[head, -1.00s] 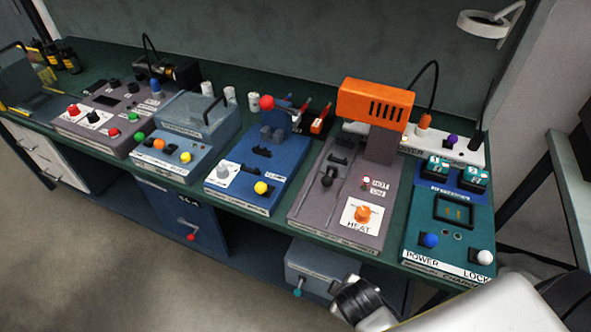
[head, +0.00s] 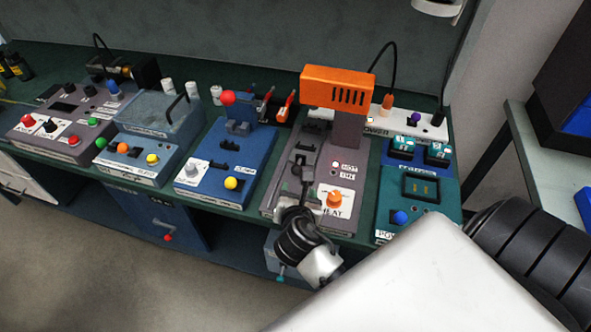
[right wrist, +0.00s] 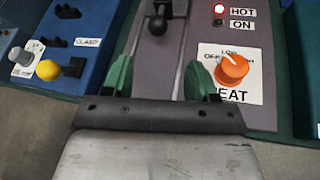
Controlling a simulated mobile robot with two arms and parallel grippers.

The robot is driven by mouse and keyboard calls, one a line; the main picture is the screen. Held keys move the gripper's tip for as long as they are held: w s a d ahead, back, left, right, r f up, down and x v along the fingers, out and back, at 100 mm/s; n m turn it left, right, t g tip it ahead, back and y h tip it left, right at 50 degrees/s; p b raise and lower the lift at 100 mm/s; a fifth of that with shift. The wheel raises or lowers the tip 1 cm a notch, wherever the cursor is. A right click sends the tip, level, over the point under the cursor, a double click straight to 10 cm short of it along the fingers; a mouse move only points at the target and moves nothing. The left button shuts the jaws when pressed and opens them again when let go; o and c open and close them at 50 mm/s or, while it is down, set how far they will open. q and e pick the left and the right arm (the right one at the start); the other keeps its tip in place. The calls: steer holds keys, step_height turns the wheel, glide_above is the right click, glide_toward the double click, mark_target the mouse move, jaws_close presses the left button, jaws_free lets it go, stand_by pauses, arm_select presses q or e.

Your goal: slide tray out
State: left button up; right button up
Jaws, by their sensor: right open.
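The heat station (head: 349,160) is a grey unit with an orange overhanging head (head: 338,88). A small dark carriage with a ball-ended handle (right wrist: 157,25) sits on its grooved deck, and I take this to be the tray. My right gripper (right wrist: 159,84) is open and empty, with its green-padded fingers over the front of the grooved deck. The ball handle is ahead of the fingertips and roughly in line with the gap between them, apart from both. In the head view my right gripper (head: 297,196) partly covers the station's front. My left gripper is out of view.
An orange HEAT knob (right wrist: 232,68) stands close to the right finger, with a lit red HOT lamp (right wrist: 219,9) beyond. The blue clamp unit (head: 228,165) is to the left and the teal charger (head: 420,190) to the right. The floor in front is open.

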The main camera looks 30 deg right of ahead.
mark_target(296, 173)
steer(key=shift+w+n, duration=0.25)
steer(key=shift+n, duration=0.15)
steer(key=shift+w+d, duration=0.15)
steer(key=shift+w, duration=0.1)
steer(key=x, duration=1)
jaws_close()
